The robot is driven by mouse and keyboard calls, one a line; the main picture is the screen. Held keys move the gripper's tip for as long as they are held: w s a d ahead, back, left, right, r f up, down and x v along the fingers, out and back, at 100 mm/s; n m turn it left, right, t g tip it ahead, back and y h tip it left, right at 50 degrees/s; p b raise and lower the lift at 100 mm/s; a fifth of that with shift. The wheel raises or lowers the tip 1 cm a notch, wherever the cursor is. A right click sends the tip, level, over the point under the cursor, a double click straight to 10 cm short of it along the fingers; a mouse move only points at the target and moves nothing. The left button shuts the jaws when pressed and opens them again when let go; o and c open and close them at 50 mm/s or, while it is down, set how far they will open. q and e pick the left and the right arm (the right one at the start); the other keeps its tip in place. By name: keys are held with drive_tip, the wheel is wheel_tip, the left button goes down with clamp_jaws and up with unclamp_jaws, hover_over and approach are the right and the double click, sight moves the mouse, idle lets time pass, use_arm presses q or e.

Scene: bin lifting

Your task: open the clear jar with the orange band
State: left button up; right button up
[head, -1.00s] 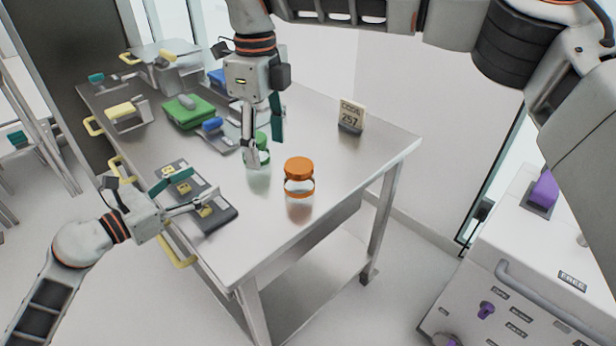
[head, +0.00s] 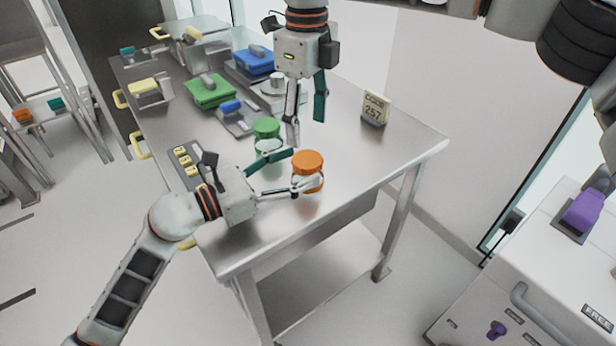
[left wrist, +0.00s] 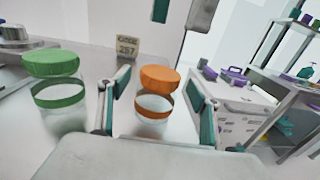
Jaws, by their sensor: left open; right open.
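The clear jar with the orange band and orange lid (head: 308,163) stands upright near the table's front right edge. In the left wrist view the jar (left wrist: 155,101) is between my left gripper's fingers, with its lid on. My left gripper (head: 294,171) is open, its fingers spread at the jar's body; I cannot tell whether they touch it. My right gripper (head: 305,134) is open and empty, pointing down above the table just behind the orange lid. The far side of the jar is hidden.
A similar jar with a green lid (head: 267,128) stands close by on the left; it also shows in the left wrist view (left wrist: 57,92). A code sign (head: 375,110) stands at the back right. A dark panel with yellow pieces (head: 183,160) lies left of my left gripper. The table's right corner is clear.

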use_arm(q)
drive_tip(key=shift+x, duration=1.55)
